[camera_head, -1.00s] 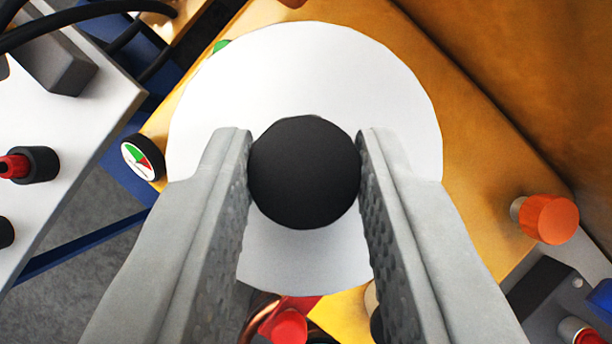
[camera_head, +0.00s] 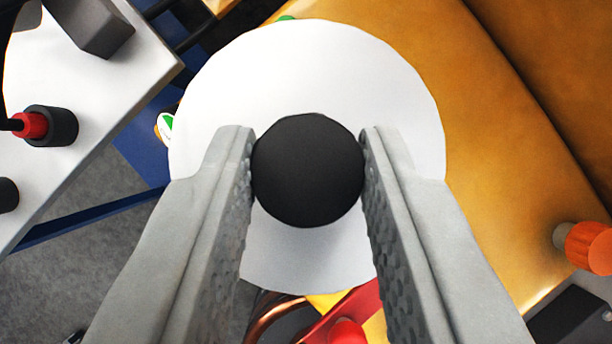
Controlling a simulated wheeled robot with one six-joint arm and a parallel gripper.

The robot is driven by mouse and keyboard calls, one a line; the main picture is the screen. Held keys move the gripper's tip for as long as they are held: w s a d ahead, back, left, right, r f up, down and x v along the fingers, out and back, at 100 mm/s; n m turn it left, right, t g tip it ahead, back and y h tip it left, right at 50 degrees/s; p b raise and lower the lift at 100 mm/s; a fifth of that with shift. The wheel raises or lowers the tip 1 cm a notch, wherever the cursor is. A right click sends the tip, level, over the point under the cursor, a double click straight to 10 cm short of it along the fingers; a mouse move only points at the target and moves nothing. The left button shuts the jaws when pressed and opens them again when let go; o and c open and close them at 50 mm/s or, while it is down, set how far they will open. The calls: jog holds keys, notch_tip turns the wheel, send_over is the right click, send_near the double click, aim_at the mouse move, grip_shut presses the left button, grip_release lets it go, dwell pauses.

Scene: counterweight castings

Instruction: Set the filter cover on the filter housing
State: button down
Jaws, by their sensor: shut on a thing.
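The filter cover (camera_head: 310,70) is a white round disc with a black round knob (camera_head: 307,170) at its middle. My gripper (camera_head: 307,172) is shut on the knob, one finger on each side. The disc hides much of what lies beneath it. I cannot make out the filter housing; it may be hidden behind the cover.
A yellow-orange machine body (camera_head: 490,150) lies below and to the right. An orange cap (camera_head: 588,246) sticks out at right. A white panel (camera_head: 90,90) with a red-and-black connector (camera_head: 48,125) is at left. A red part (camera_head: 348,330) and copper pipe (camera_head: 268,318) show below.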

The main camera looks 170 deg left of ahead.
aim_at(309, 187)
jog(key=shift+f, duration=2.1)
jog(key=shift+f, duration=2)
jog(key=c, duration=1)
grip_release()
jog(key=shift+f, duration=0.1)
jog(key=v, duration=1.7)
jog(key=shift+s+r, duration=0.1)
jog(key=shift+r, duration=0.15)
jog(key=shift+s, duration=0.1)
jog(key=s+f+t, duration=0.3)
jog(key=s, duration=0.6)
jog(key=s+f+t, duration=0.3)
jog(key=s+t, duration=0.1)
jog(key=s, duration=0.5)
jog(key=s+d+f+n+t, duration=0.1)
jog(key=s+f+t, duration=0.2)
jog(key=s, duration=0.6)
jog(key=shift+s+f+t+y, duration=0.15)
jog(key=shift+f+t+y, duration=0.15)
jog(key=shift+f+t, duration=0.1)
